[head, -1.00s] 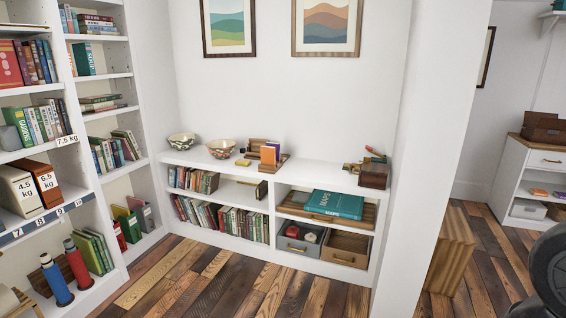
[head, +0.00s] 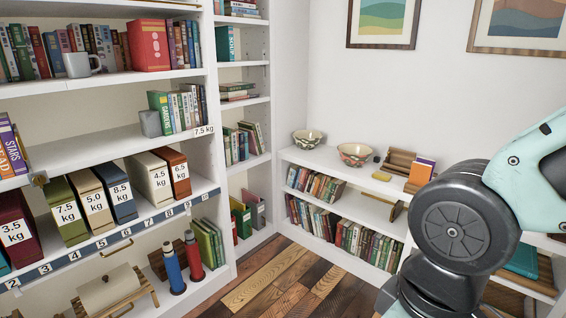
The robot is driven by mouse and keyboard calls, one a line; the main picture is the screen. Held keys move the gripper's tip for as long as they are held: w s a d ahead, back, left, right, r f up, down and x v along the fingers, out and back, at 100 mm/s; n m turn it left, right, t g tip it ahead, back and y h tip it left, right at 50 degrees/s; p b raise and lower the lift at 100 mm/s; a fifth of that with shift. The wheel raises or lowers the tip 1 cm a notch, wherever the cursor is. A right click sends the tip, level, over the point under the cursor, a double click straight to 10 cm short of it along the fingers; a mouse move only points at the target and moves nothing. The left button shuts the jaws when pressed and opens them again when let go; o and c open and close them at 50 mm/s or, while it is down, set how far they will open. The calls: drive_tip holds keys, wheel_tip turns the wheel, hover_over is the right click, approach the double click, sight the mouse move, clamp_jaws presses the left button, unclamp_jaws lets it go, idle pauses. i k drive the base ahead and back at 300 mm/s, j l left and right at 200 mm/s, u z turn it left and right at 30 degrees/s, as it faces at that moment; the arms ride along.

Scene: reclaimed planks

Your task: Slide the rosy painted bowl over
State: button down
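Two painted bowls stand upright on the white top of the low bookcase (head: 330,162) in the corner. The bowl with reddish, rosy patterning (head: 357,155) is the right one and the nearer to the middle of the top. The other bowl, greenish and cream (head: 307,139), stands to its left, further into the corner, apart from it. My arm shows large at the right of the head view, in front of the bookcase's right part. My gripper is outside the view.
A tall white bookshelf with labelled weight boxes (head: 152,183) fills the left. Plank floor (head: 285,275) before the low bookcase is clear.

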sight(354, 157)
drive_tip(key=i+j, duration=0.15)
drive_tip(key=i, duration=0.55)
drive_tip(key=i+j, duration=0.15)
drive_tip(key=i, duration=0.55)
drive_tip(key=i+j+z, duration=0.15)
drive_tip(key=i+z, duration=0.25)
drive_tip(key=i+j+z, duration=1.35)
drive_tip(key=i+j, duration=0.2)
drive_tip(key=i+j+z, duration=0.15)
drive_tip(key=i+j, duration=0.2)
drive_tip(key=j, duration=0.25)
